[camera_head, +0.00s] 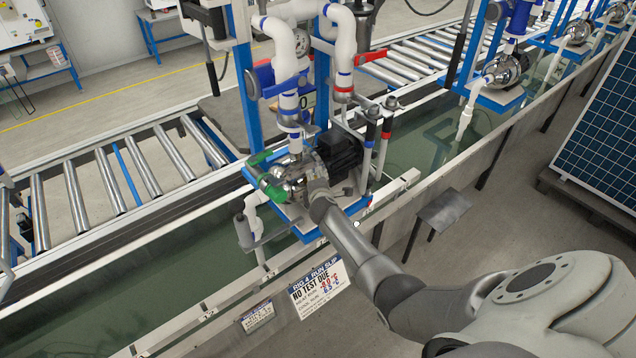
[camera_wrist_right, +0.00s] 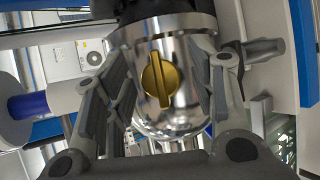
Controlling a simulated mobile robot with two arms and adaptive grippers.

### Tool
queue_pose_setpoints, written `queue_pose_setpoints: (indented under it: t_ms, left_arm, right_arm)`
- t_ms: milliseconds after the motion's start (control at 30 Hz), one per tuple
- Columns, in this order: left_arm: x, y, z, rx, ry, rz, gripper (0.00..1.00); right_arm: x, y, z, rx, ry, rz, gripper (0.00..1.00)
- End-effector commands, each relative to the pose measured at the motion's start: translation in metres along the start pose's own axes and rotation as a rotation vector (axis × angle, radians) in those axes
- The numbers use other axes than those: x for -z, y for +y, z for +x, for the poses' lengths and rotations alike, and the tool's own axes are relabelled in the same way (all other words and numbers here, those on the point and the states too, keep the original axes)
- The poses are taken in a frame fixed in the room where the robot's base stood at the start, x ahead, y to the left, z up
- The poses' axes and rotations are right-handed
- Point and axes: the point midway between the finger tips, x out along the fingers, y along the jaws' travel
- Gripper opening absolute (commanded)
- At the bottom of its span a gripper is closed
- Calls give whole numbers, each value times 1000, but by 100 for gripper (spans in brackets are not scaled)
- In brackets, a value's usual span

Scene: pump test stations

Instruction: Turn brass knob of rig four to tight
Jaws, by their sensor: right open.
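In the right wrist view the brass knob (camera_wrist_right: 158,80) sits on the end of a shiny steel pump housing (camera_wrist_right: 158,125). The knob's raised grip bar stands nearly upright, leaning slightly. My right gripper (camera_wrist_right: 165,72) is open, with one finger on each side of the knob; no clear finger contact shows. In the head view my right gripper (camera_head: 316,190) reaches the front of rig four's pump (camera_head: 294,174), which has a black motor (camera_head: 340,150) behind. The knob is hidden there by my gripper and wrist. My left gripper is not visible.
A green-handled valve (camera_head: 264,172) and white pipes (camera_head: 286,55) stand close to my right gripper. A sign reading "RIG 4 RUN SLIP" (camera_head: 318,287) hangs on the front rail. A small grey shelf (camera_head: 443,208) juts out at right. Roller conveyors (camera_head: 110,175) run behind.

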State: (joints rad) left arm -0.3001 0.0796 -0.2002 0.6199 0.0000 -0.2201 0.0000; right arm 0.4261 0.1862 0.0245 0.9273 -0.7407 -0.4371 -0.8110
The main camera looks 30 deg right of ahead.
Motion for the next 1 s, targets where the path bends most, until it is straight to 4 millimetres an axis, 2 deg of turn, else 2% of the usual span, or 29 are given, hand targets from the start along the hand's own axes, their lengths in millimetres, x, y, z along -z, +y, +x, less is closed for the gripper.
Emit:
queue_pose_setpoints:
  t_ms: [167, 367, 1000]
  left_arm:
    - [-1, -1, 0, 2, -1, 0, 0]
    - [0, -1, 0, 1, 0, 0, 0]
    - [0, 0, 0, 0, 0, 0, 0]
  right_arm:
    - [0, 0, -3, -1, -1, -1, 51]
    - [0, 0, -18, -4, -2, -2, 51]
    - [0, 0, -98, -1, 1, -1, 51]
